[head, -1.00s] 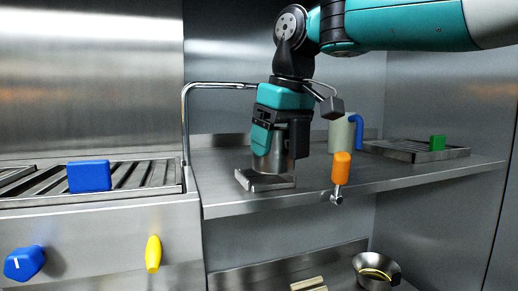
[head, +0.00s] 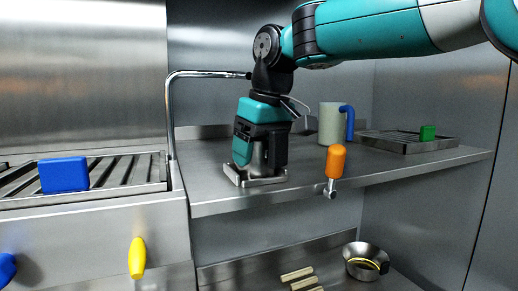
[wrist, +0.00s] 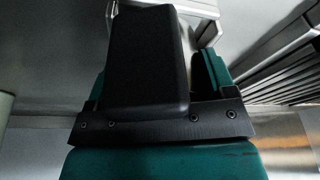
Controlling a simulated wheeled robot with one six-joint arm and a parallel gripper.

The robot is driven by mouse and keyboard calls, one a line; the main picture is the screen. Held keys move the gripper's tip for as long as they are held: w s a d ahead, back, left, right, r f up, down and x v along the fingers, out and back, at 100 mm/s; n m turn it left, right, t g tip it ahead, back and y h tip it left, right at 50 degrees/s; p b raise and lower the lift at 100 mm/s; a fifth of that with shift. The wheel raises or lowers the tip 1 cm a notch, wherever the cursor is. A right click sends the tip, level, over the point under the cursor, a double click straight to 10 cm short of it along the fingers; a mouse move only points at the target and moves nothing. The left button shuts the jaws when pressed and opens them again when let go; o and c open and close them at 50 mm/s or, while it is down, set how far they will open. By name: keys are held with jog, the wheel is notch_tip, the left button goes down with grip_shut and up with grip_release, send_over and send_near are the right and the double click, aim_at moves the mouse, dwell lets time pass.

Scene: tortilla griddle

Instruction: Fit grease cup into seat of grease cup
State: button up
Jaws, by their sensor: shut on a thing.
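My gripper (head: 257,158) is shut on the grease cup (head: 257,160), a silver metal cylinder mostly hidden between the fingers. The cup is upright at the seat of the grease cup (head: 266,182), a low metal frame near the shelf's left front edge. The fingers reach down close to the seat. I cannot tell whether the cup's bottom is fully down inside it. In the wrist view my black gripper body covers the cup, and a pale metal edge, perhaps the seat's, shows at the top.
A handle with an orange grip (head: 336,162) sticks out at the shelf's front edge. A pale jug with a blue handle (head: 331,124) and a rack with a green block (head: 427,133) stand to the right. A bent metal pipe (head: 170,110) rises on the left, beside the griddle with a blue block (head: 64,175).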

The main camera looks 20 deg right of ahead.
jog(key=o, duration=1.1)
jog(key=shift+s+r, duration=0.1)
jog(key=shift+r, duration=0.55)
jog(key=v, duration=0.3)
jog(key=shift+d+r, duration=0.1)
jog(key=shift+r, duration=0.25)
jog(key=s+d, duration=0.1)
jog(key=s, duration=0.2)
jog(key=s+d, duration=0.2)
jog(key=s, duration=0.2)
jog(key=s+d, duration=0.1)
jog(key=s, duration=0.3)
jog(key=shift+s+d+r, duration=0.15)
jog(key=shift+s+d, duration=0.1)
jog(key=shift+d, duration=0.05)
